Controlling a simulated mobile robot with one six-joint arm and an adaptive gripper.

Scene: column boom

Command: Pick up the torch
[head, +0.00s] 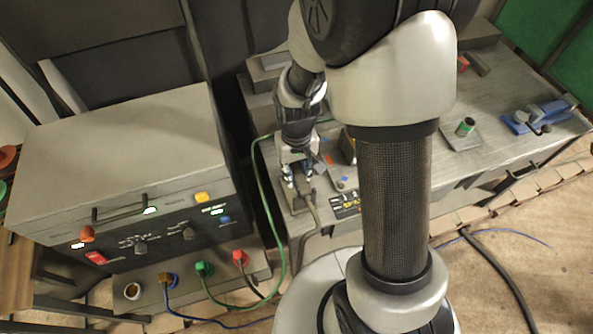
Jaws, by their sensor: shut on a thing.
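My gripper (299,172) is at the left end of the workbench, pointing down. Its fingers are shut on the torch (311,206), a dark piece with a curved neck that shows below the fingers. The upper part of the torch is hidden by the gripper. I cannot tell whether it touches the bench or its holder.
A grey machine (130,150) with knobs and coloured plugs stands left. A green cable (268,205) loops between it and the bench. The workbench (490,100) carries a blue vise (540,115) and a small plate with a green-topped cylinder (465,127). My arm hides the bench's middle.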

